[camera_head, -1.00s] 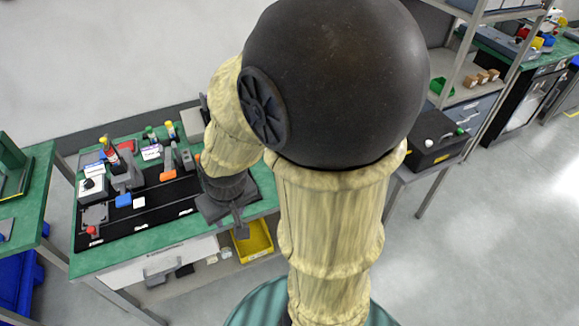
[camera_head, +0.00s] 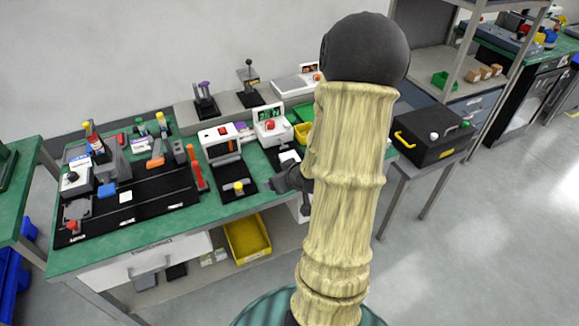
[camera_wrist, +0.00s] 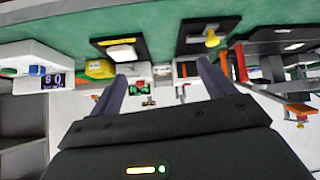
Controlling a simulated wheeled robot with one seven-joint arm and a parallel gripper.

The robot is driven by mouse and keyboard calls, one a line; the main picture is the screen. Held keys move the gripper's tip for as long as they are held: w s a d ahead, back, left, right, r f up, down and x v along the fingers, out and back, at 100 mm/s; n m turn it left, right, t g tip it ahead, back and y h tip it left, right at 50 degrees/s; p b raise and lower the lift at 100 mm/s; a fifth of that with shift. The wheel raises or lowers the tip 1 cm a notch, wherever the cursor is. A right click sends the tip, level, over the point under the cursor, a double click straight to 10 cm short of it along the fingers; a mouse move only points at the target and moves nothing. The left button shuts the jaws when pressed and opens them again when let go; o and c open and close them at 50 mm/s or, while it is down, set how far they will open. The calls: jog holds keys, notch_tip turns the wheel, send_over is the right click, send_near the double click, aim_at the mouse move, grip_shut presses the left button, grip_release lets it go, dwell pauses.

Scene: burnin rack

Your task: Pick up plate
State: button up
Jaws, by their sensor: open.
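My gripper (camera_head: 287,180) is at the front edge of the green workbench, right of the middle mats. In the wrist view my gripper (camera_wrist: 163,72) has its two fingers wide apart with nothing held between them. No thing is clearly recognisable as the plate. A small white flat piece (camera_head: 289,156) lies on a black mat just behind my gripper; it also shows in the wrist view (camera_wrist: 122,53), above the left finger. A grey flat piece (camera_head: 77,209) and a small white square (camera_head: 126,197) are on the long black mat at the left. My arm hides part of the bench's right side.
A white device with a green display (camera_head: 271,125) and a white device with an orange strip (camera_head: 220,142) stand behind my gripper. A yellow-knobbed fixture (camera_head: 238,187) is to its left. A yellow bin (camera_head: 247,240) sits below. A black case (camera_head: 432,137) stands at the right.

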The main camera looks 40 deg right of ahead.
jog(key=s+d+f+m+t+h+b, duration=0.1)
jog(key=s+d+f+t+b, duration=0.2)
jog(key=d, duration=0.5)
jog(key=shift+d+f+m+t, duration=0.3)
jog(key=shift+m+t, duration=0.1)
jog(key=shift+t, duration=0.3)
jog(key=shift+w, duration=0.1)
send_near(291, 154)
jog(key=shift+w+a+f, duration=0.25)
jog(key=shift+w+a, duration=0.05)
jog(key=shift+w, duration=0.15)
jog(key=shift+w+a+f, duration=0.2)
jog(key=shift+w+a, duration=0.1)
jog(key=shift+w, duration=0.15)
jog(key=shift+w+d+f, duration=0.1)
jog(key=shift+w, duration=0.1)
jog(key=p+x, duration=0.1)
jog(key=x, duration=0.4)
jog(key=shift+d+f, duration=0.2)
jog(key=shift+d, duration=0.05)
